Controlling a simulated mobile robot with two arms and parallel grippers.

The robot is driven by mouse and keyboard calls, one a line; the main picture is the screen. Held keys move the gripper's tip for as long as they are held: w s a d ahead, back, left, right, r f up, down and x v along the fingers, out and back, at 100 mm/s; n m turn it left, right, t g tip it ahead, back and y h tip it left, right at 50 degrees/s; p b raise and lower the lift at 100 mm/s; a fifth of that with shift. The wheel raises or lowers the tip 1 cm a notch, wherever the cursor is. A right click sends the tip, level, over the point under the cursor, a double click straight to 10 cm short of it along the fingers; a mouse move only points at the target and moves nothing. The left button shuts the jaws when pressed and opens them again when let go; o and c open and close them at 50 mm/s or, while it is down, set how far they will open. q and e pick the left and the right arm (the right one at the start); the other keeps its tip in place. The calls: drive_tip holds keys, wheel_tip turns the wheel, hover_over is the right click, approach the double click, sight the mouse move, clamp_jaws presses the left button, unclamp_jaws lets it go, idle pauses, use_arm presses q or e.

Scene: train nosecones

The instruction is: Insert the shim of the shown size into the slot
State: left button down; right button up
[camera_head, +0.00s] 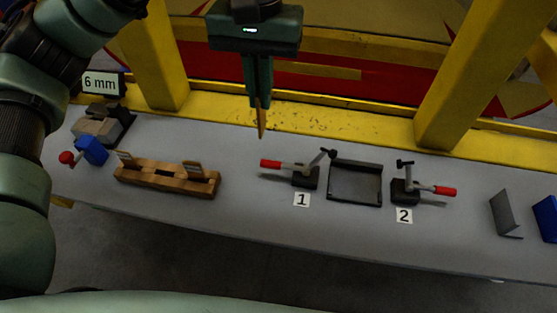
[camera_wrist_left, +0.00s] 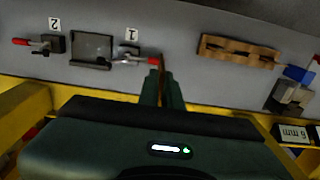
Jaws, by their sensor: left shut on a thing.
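My left gripper (camera_head: 260,102) points down and is shut on a thin brownish shim (camera_head: 261,121), which hangs below the fingertips, above the table. In the left wrist view the shim (camera_wrist_left: 162,67) shows edge-on between the fingers. The wooden rack (camera_head: 146,177) lies on the table at left, with a shim standing near each end and a dark gap in the middle. A sign (camera_head: 100,84) at the back left reads 6 mm. A dark grey fixture (camera_head: 355,184) lies between two toggle clamps; I cannot make out a slot. My right gripper is not in view.
Clamp 1 (camera_head: 305,177) and clamp 2 (camera_head: 405,190) have red handles and stand up from the table. A blue vise-like device (camera_head: 92,150) is at left, a grey angled plate (camera_head: 504,214) at right. Yellow posts rise behind. The table front is mostly clear.

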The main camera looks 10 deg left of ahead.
sight(261, 136)
use_arm(q)
drive_tip(key=f, duration=0.2)
drive_tip(key=f+p, duration=0.1)
drive_tip(key=f, duration=0.2)
drive_tip(key=s+f, duration=0.1)
drive_tip(key=f, duration=0.2)
drive_tip(key=shift+f, duration=0.15)
wheel_tip(261, 136, down, 11)
drive_tip(key=p, duration=0.2)
drive_tip(key=shift+w+p, duration=0.15)
drive_tip(key=shift+p, duration=0.2)
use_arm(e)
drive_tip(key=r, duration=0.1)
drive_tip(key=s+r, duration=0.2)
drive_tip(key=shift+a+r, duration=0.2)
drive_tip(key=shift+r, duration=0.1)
use_arm(q)
drive_tip(key=c, duration=1.6)
unclamp_jaws()
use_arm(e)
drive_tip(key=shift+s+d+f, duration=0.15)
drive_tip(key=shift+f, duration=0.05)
